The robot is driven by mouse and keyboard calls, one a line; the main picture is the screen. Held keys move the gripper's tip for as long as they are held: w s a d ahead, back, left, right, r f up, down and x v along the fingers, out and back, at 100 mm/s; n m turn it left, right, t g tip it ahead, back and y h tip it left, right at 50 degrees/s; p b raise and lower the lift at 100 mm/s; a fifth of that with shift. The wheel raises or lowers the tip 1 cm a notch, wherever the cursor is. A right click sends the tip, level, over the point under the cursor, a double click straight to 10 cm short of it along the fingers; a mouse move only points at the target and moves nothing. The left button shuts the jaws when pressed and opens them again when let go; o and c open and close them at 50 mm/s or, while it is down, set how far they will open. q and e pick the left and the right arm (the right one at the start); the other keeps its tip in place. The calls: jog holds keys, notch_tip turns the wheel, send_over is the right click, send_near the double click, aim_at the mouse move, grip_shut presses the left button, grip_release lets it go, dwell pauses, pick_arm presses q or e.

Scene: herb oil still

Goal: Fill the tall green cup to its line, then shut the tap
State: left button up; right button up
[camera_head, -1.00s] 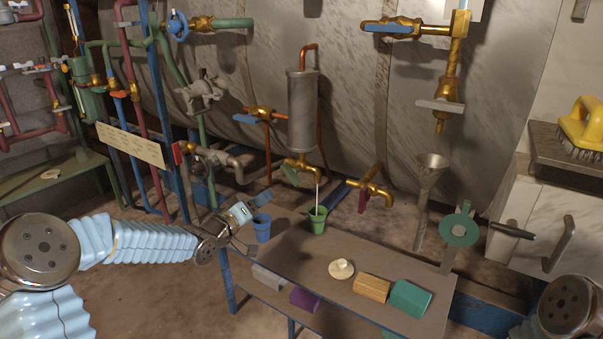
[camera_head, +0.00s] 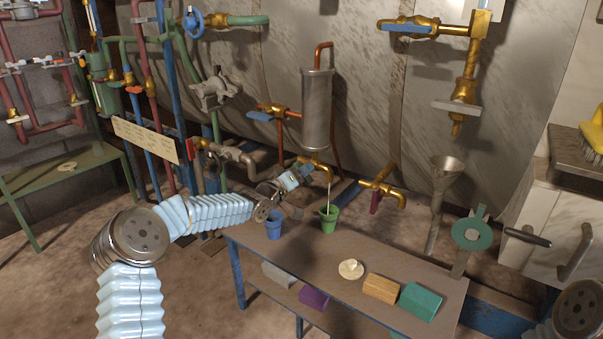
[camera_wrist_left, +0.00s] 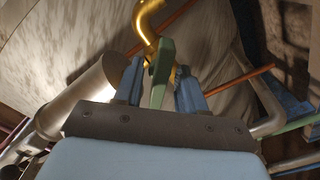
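The green cup (camera_head: 329,219) stands upright on the table (camera_head: 320,258), under the brass tap (camera_head: 317,164). A thin pale stream runs from the spout into it. Its line and liquid level are too small to tell. My left gripper (camera_head: 301,174) is at this tap, over the blue cup. In the left wrist view, the tap's green lever (camera_wrist_left: 161,72) stands between the two blue fingers of the left gripper (camera_wrist_left: 160,82), with gaps beside it. The fingers are open around the lever, not clamped. My right gripper is out of view.
A blue cup (camera_head: 273,225) stands left of the green cup. A second brass tap (camera_head: 383,188) with a dark red lever is to the right. A cream lidded piece (camera_head: 351,269), a wooden block (camera_head: 381,288) and a teal block (camera_head: 421,301) lie on the table's right part.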

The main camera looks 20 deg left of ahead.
pick_arm(q)
grip_shut()
dwell(0.3)
jog(key=shift+f+m+b, duration=0.1)
jog(key=shift+m+b, duration=1.95)
jog(key=shift+m, duration=0.75)
grip_release()
